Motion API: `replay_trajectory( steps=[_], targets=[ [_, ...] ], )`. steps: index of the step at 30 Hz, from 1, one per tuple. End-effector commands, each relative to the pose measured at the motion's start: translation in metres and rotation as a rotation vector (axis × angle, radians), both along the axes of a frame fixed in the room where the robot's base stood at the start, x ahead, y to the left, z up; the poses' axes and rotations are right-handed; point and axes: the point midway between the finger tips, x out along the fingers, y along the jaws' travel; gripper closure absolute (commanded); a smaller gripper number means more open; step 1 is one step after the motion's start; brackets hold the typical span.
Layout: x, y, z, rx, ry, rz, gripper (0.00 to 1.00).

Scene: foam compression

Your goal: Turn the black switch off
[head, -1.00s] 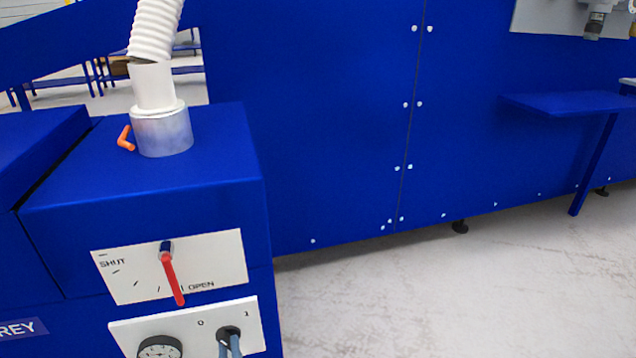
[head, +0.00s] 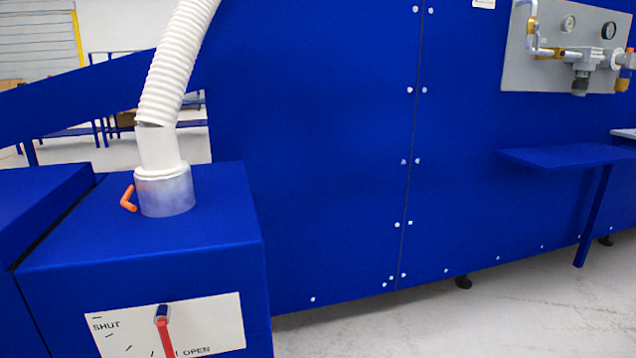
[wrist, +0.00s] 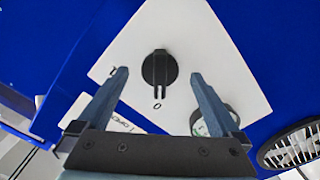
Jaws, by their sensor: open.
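The black switch (wrist: 159,68) is a round knob with a raised ridge on a white panel (wrist: 185,30), seen in the wrist view. Its ridge points down in the picture, toward the "0" mark. The "1" mark is to the left of the knob. My gripper (wrist: 160,76) is open, its two blue-grey fingers apart. The knob shows between the fingertips; the left fingertip is near the "1" mark. I cannot tell how far the fingertips are from the panel. The switch and gripper are below the edge of the head view.
A red lever (head: 166,340) with SHUT and OPEN marks is on the blue box (head: 150,265). A white hose (head: 175,65) rises from it beside an orange handle (head: 128,198). A round gauge (wrist: 228,115) is partly behind the right finger. Floor is clear at right.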

Motion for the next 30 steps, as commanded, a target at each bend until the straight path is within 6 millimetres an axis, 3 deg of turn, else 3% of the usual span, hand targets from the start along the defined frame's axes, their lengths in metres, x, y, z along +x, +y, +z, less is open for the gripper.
replay_trajectory(
  steps=[8, 30],
  targets=[
    [-0.003, -0.001, 0.001, 0.000, 0.001, 0.001, 0.00],
    [-0.060, -0.017, 0.002, 0.000, 0.001, 0.001, 0.00]
  ],
)
